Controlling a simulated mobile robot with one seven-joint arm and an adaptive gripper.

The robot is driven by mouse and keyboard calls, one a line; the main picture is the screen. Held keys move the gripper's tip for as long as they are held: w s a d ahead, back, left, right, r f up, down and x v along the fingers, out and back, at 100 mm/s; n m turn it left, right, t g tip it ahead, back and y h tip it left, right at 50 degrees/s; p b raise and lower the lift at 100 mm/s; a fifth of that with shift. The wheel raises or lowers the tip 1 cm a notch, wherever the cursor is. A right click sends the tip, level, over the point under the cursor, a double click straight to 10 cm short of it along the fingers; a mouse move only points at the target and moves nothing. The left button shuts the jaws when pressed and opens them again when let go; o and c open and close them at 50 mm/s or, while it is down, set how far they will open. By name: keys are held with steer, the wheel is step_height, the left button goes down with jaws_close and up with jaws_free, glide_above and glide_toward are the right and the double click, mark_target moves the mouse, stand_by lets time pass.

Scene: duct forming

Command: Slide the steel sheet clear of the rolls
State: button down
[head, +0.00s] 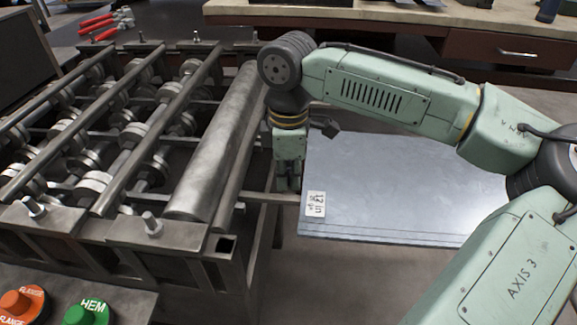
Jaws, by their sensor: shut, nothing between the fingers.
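The steel sheet (400,185) is a flat grey plate to the right of the roll machine, partly hidden behind my arm. It has a white label (314,204) near its left front corner. The rolls (215,140) show as a long steel cylinder at the machine's right side, with several roller wheels further left. My gripper (289,188) points down at the sheet's left edge, between the sheet and the long roll. It is shut and empty. I cannot tell whether its fingertips touch the sheet.
The machine frame (60,228) fills the left side. An orange flange button (22,303) and a green hem button (86,312) sit at the front left. A workbench (400,12) with a drawer stands at the back. Red-handled tools (100,20) lie at the back left.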

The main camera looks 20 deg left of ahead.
mark_target(305, 180)
steer(key=shift+w+d+p, duration=0.35)
steer(key=shift+d, duration=0.4)
steer(key=shift+w+d+p, duration=0.3)
steer(key=shift+w+d, duration=0.05)
steer(key=shift+d, duration=0.4)
step_height(305, 180, up, 10)
steer(key=p, duration=0.3)
